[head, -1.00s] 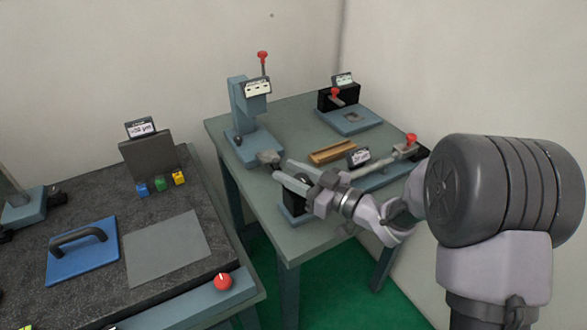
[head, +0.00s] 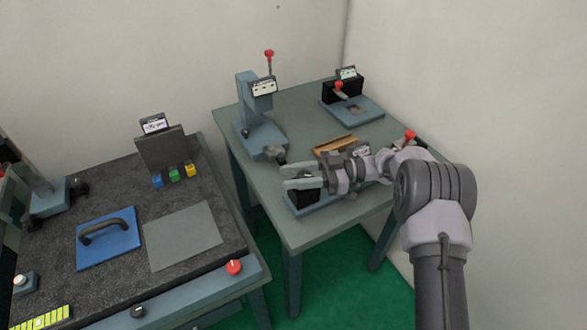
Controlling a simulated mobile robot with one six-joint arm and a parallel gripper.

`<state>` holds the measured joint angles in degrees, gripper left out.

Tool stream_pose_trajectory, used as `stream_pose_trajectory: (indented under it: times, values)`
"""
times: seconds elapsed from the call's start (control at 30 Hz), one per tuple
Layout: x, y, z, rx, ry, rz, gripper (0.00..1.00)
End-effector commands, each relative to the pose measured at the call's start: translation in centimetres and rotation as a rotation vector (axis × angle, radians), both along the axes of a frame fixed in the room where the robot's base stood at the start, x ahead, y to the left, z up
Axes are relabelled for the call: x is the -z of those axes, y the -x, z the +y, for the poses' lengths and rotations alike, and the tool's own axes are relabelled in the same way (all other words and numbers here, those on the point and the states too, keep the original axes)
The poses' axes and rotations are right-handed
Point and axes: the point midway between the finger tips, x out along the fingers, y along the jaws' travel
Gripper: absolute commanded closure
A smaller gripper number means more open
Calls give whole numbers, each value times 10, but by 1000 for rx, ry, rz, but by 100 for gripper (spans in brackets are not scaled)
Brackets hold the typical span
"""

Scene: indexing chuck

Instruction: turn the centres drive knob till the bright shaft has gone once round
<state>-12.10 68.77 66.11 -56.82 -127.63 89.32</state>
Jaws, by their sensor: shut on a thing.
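The bench centres stand near the front edge of the far table, with a blue-grey base (head: 303,207) and a dark headstock block (head: 308,197) at the left end. A red knob (head: 410,135) shows at the right end. My gripper (head: 286,177) is at the headstock, its two fingers pointing left with a gap between them. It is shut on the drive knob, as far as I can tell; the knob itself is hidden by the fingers. The bright shaft is hidden behind my gripper and wrist.
A press with a red-topped lever (head: 255,105) stands at the back left of this table, and a black fixture (head: 343,90) at the back right. A wooden block (head: 335,146) lies behind my wrist. A dark-topped bench (head: 125,195) holds a blue plate and small coloured blocks.

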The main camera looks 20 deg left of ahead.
Motion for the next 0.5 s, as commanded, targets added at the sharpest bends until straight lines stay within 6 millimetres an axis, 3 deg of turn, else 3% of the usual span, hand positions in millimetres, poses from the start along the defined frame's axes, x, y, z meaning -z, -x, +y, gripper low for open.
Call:
stream_pose_trajectory:
  times: [0.5]
  values:
    - [-1,2,0,-78,-2,0,100]
